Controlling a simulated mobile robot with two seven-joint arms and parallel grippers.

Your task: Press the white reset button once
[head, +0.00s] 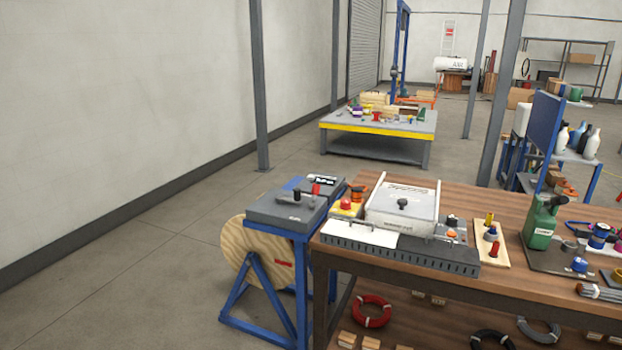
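I cannot make out a white reset button in the head view; at this distance it is too small to tell or is hidden. A light grey-white control box (388,220) with a black knob (402,203) on its top sits on the left part of the brown workbench (481,200). A yellow box with a red mushroom button (346,204) stands just left of it. Small black and orange parts (451,235) lie at its right end. Neither of my grippers is in view.
A grey-topped blue stand (285,210) adjoins the bench's left end, beside a wooden cable reel (240,250). A green jug (539,222) and a wooden board with coloured pegs (491,240) are on the bench. A yellow-edged table (378,133) stands behind. The floor at left is clear.

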